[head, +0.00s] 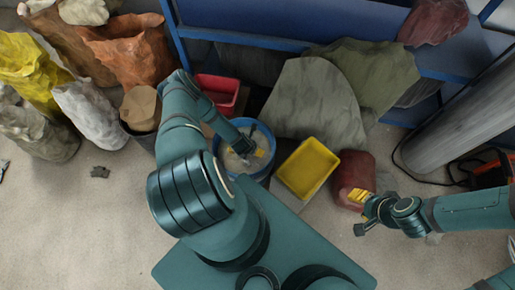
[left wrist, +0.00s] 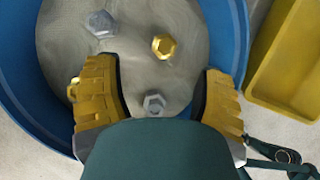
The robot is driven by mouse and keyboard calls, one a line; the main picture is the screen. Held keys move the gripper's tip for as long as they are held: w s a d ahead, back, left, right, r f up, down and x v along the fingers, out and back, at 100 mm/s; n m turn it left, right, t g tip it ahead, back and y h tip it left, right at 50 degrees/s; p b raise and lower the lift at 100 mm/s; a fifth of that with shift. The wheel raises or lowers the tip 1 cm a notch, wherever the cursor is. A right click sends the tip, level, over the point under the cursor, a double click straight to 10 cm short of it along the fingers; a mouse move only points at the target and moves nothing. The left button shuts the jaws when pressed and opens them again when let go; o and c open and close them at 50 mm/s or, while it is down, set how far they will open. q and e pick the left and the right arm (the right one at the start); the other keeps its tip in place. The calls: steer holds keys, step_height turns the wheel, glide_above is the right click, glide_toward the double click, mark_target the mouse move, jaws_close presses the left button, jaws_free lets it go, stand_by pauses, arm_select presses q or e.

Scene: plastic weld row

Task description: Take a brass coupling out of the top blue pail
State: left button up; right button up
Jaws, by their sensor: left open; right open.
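The blue pail (head: 268,133) stands on the floor ahead of my base, with grey sandy material inside. In the left wrist view its wall (left wrist: 236,30) surrounds several small fittings. A brass coupling (left wrist: 163,46) lies on the grey surface between and just beyond my left fingertips. A second brass piece (left wrist: 73,88) is partly hidden by the left finger. Silver pieces lie at the back left (left wrist: 100,23) and between the fingers (left wrist: 154,103). My left gripper (left wrist: 158,72) is open and empty, over the pail. My right gripper (head: 360,213) is open, near a red container.
A yellow bin (head: 308,168) stands just right of the pail, and the red container (head: 355,178) is beyond it. A red bin (head: 217,92) is behind the pail. Sacks (head: 88,112) fill the left back. Stone-like slabs (head: 318,100) lean at the back. The left floor is mostly clear.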

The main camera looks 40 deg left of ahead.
arm_select(q)
steer(key=shift+x, duration=1.15)
steer(key=x, duration=0.1)
steer(key=b+x, duration=0.1)
steer(key=x, duration=0.1)
steer(key=b+x, duration=0.1)
steer(key=shift+w+d, duration=0.25)
steer(key=shift+w, duration=0.2)
steer(key=shift+w+a+f+b, duration=0.1)
steer(key=shift+w+f+b, duration=0.05)
steer(key=shift+f+b, duration=0.2)
steer(key=shift+r, duration=0.1)
jaws_close()
